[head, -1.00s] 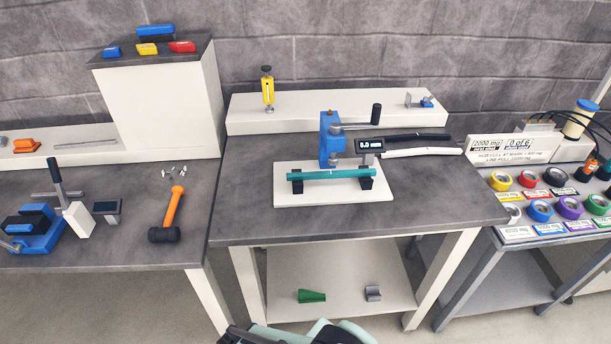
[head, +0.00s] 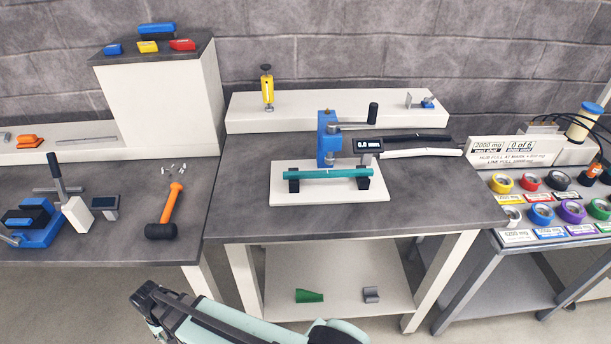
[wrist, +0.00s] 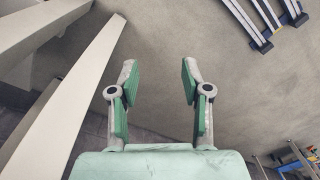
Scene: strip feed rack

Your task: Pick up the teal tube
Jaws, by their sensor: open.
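The teal tube (head: 330,173) lies level across two black supports on a white base plate (head: 330,197) on the middle table. A blue press-like stand (head: 326,140) with a small digital readout (head: 368,144) rises just behind the tube. My gripper (wrist: 155,85) is open and empty in the wrist view, its green-padded fingers spread over bare floor. In the head view my arm shows low in front of the middle table, well apart from the tube. The tube is not in the wrist view.
The middle table's front top (head: 420,212) is clear. An orange-handled hammer (head: 166,212) lies on the left table. Coloured tape rolls (head: 571,211) stand on the right bench. A green piece (head: 309,295) lies on the lower shelf. Pale table legs (wrist: 75,90) show close by in the wrist view.

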